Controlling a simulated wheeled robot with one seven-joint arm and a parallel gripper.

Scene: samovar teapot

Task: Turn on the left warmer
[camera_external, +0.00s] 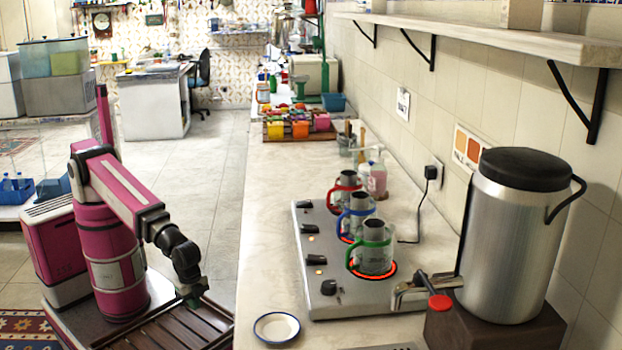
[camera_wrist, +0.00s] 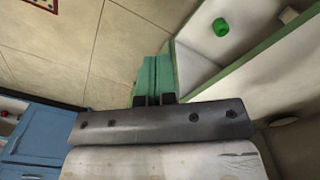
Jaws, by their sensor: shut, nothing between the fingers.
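A steel warmer plate (camera_external: 385,298) lies on the counter. Three glass mugs stand on it in a row: one with a red handle (camera_external: 346,187) at the far end, one with a blue handle (camera_external: 357,213) in the middle, one with a green handle (camera_external: 374,250) nearest. A red ring glows under the green-handled mug, and some red glow shows under the blue-handled one. I see no clear glow under the red-handled mug. Black knobs (camera_external: 316,260) line the plate's left edge. My gripper (camera_external: 194,300) is shut and empty, low left of the counter; its fingers show in the wrist view (camera_wrist: 150,80).
A large samovar (camera_external: 507,240) stands on a wooden block at the right. A saucer (camera_external: 276,327) lies on the counter's near left. A shelf (camera_external: 460,33) runs above along the wall. The counter left of the knobs is clear.

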